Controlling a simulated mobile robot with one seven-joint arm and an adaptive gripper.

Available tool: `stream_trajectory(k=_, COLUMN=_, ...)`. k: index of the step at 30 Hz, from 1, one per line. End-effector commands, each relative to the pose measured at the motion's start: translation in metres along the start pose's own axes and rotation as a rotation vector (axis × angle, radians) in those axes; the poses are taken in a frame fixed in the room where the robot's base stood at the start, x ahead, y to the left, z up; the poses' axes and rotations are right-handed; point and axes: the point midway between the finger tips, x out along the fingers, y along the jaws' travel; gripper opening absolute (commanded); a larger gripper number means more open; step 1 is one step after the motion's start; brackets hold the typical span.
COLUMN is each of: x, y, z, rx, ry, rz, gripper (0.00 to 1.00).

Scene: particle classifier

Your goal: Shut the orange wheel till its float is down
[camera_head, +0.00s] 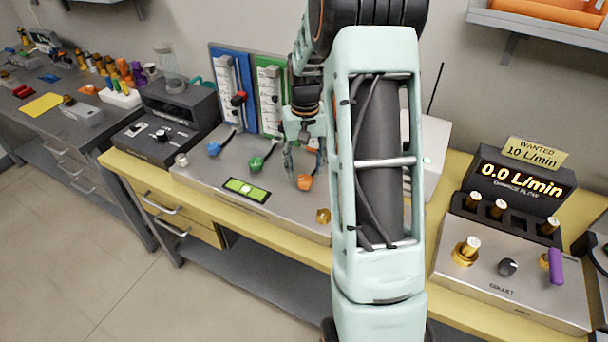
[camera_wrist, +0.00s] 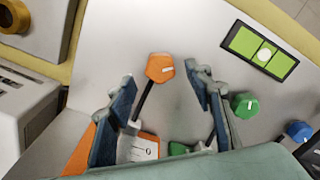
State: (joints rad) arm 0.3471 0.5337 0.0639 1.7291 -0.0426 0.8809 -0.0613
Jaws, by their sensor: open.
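The orange wheel (camera_head: 305,182) sits at the front right of the wheel row on the metal panel, with a dark stem running back from it. In the wrist view the orange wheel (camera_wrist: 160,67) lies between and a little beyond my fingertips. My gripper (camera_head: 303,158) is open just above and behind the wheel; in the wrist view my gripper (camera_wrist: 162,78) shows a finger on each side, with no visible grip. An orange board (camera_wrist: 78,150) and a white scale piece (camera_wrist: 143,148) show partly past the fingers. The orange column's float cannot be made out; my arm covers that area in the head view.
The green wheel (camera_head: 256,163) and blue wheel (camera_head: 214,149) stand to the left. A green level plate (camera_head: 247,190) lies in front. A brass knob (camera_head: 323,215) is near the front edge. At right, a display (camera_head: 520,183) reads 0.0 L/min.

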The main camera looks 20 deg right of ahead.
Motion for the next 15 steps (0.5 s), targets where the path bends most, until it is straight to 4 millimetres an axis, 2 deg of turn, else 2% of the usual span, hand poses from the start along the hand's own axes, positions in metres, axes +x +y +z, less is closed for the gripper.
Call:
stream_trajectory(k=3, x=0.018, y=0.000, z=0.000, rx=0.000, ry=-0.002, rz=0.000, gripper=0.47)
stream_trajectory(k=6, x=0.027, y=0.000, z=0.001, rx=0.000, ry=-0.001, rz=0.000, gripper=0.47)
stream_trajectory(k=15, x=0.032, y=0.000, z=0.000, rx=0.000, ry=0.001, rz=0.000, gripper=0.47)
